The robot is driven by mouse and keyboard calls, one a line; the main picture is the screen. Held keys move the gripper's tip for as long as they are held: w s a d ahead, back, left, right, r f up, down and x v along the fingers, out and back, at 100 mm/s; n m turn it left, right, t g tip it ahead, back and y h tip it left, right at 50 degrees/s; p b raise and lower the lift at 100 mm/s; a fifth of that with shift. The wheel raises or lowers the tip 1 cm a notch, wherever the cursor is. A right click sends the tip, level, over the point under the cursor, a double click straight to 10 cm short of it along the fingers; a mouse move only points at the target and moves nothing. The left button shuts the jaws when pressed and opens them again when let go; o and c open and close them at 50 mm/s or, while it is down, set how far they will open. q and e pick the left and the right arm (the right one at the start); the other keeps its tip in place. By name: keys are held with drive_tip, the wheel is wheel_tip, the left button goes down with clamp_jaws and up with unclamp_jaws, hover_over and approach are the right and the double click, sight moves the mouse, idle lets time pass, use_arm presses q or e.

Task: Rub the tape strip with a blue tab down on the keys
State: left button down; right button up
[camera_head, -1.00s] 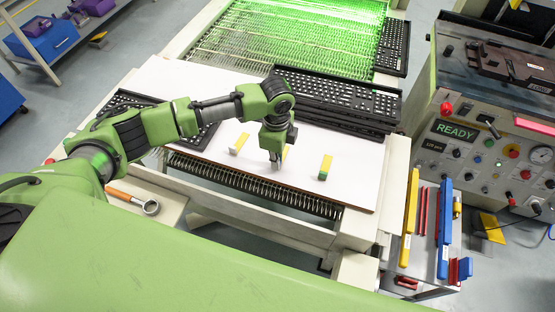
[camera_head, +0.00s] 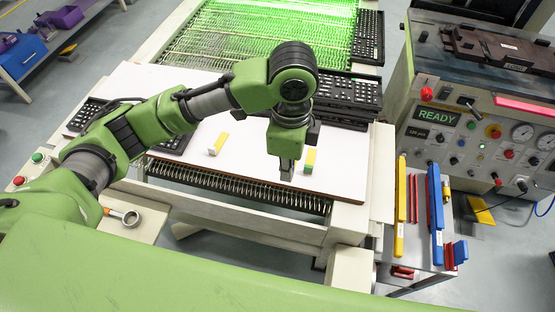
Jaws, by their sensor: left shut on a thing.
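My left gripper (camera_head: 287,172) points down over the white board (camera_head: 140,85), just left of the yellow strip with a green tab (camera_head: 309,160). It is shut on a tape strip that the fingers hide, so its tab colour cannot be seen. A yellow strip with a whitish tab (camera_head: 218,144) lies to the left on the board. No blue tab shows. A black keyboard (camera_head: 172,145) lies at the board's left, partly behind my arm. More black keyboards (camera_head: 345,97) are stacked at the back right. My right gripper is out of view.
A green-lit rack (camera_head: 225,40) stands behind the board. A control console reading READY (camera_head: 436,115) stands at the right. A small table there holds yellow (camera_head: 400,205) and blue bars (camera_head: 436,215).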

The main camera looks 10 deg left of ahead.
use_arm(q)
drive_tip(key=shift+s+d+r, duration=0.15)
drive_tip(key=shift+s+d, duration=0.05)
drive_tip(key=shift+s, duration=0.05)
idle(0.3)
